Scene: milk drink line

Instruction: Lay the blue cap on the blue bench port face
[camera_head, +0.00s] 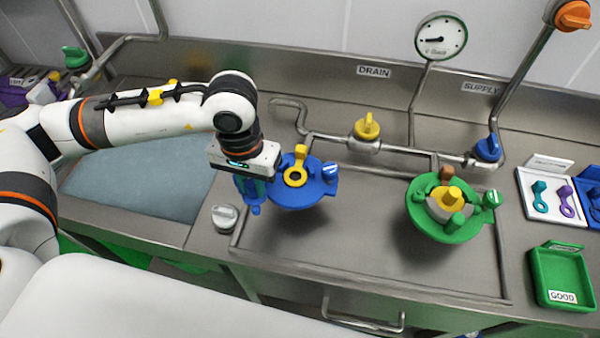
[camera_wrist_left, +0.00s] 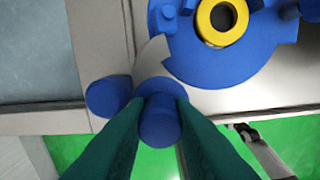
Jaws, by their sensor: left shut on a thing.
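The blue bench port (camera_head: 313,196) is a wide blue disc with a yellow ring (camera_head: 295,179) around a dark opening. In the left wrist view the port (camera_wrist_left: 230,66) fills the upper right, with the yellow ring (camera_wrist_left: 222,18) at the top. My left gripper (camera_head: 252,203) is just left of the port, pointing down. Its green fingers (camera_wrist_left: 160,125) are shut on a blue cylindrical part, which I take to be the blue cap (camera_wrist_left: 160,118). A blue rounded piece (camera_wrist_left: 107,97) shows left of it; I cannot tell whether they are joined. My right gripper is not in view.
A green port (camera_head: 440,228) with a yellow centre stands to the right on the bench. A pipe with a yellow valve (camera_head: 367,127) runs behind. A grey-white knob (camera_head: 225,217) is close left of the gripper. A green GOOD tray (camera_head: 560,258) is at far right. Bench between the ports is clear.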

